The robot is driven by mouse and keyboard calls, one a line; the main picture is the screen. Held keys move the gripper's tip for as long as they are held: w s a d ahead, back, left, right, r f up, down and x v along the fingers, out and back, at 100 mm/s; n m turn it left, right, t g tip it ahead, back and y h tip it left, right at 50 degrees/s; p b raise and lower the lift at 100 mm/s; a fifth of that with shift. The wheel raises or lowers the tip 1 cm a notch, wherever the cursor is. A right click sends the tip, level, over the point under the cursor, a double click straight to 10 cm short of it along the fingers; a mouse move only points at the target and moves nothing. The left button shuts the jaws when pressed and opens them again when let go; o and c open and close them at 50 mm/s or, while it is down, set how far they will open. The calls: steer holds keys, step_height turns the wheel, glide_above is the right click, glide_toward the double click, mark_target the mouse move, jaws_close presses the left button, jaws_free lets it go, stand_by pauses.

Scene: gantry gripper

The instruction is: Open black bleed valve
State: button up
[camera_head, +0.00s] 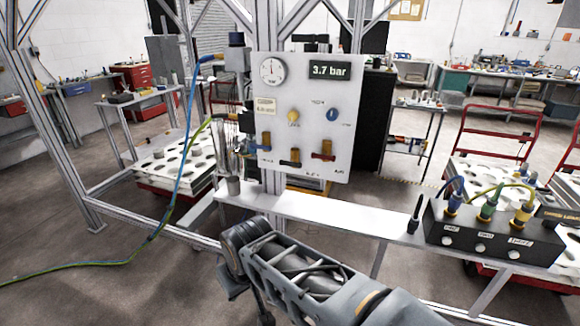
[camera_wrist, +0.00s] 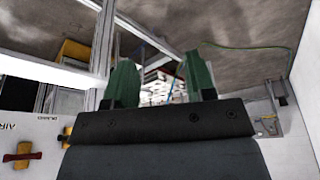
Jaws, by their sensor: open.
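The white valve panel (camera_head: 343,105) shows in the head view. The black valve (camera_head: 290,155) sits at its lower middle, between a blue-handled valve (camera_head: 265,146) and a red-handled valve (camera_head: 323,153). In the wrist view the panel (camera_wrist: 40,130) is upside down at lower left, with the red valve (camera_wrist: 18,156) on it. A brass part (camera_wrist: 66,136) at the panel's edge is partly hidden by my gripper body. My gripper (camera_wrist: 161,76) has its dark green fingers wide apart with nothing between them. Its fingertips are not clear in the head view.
A gauge (camera_head: 272,70) and a 3.7 bar display (camera_head: 330,70) are on the panel, above a yellow knob (camera_head: 292,117) and a blue knob (camera_head: 332,114). A narrow white shelf (camera_head: 310,211) lies below. A black connector box (camera_head: 490,237) with cables stands at right.

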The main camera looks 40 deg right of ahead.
steer(key=o, duration=0.3)
steer(key=f, duration=0.2)
steer(key=f+g+b, duration=0.1)
steer(key=shift+w+d+f+m, duration=0.25)
steer(key=shift+w+d+m, duration=0.05)
steer(key=shift+w+d, duration=0.1)
steer(key=o, duration=0.3)
steer(key=w+f+m+t+y+b, duration=0.1)
steer(key=w+f, duration=0.2)
steer(key=w, duration=0.4)
steer(key=shift+w+d+m+t+b, duration=0.15)
steer(key=shift+d+m+t+b, duration=0.1)
steer(key=shift+m+t+b, duration=0.15)
steer(key=o, duration=0.3)
steer(key=w+d+m+t+h, duration=0.1)
steer(key=w+d+t, duration=0.3)
steer(key=w, duration=0.5)
steer(key=shift+m+b, duration=0.45)
steer(key=shift+m, duration=0.05)
steer(key=m+t+h, duration=0.1)
steer(key=m+h, duration=0.6)
steer(key=h, duration=0.8)
glide_toward(290, 165)
steer(key=x, duration=1)
steer(key=shift+w+d, duration=0.3)
steer(key=shift+c, duration=0.4)
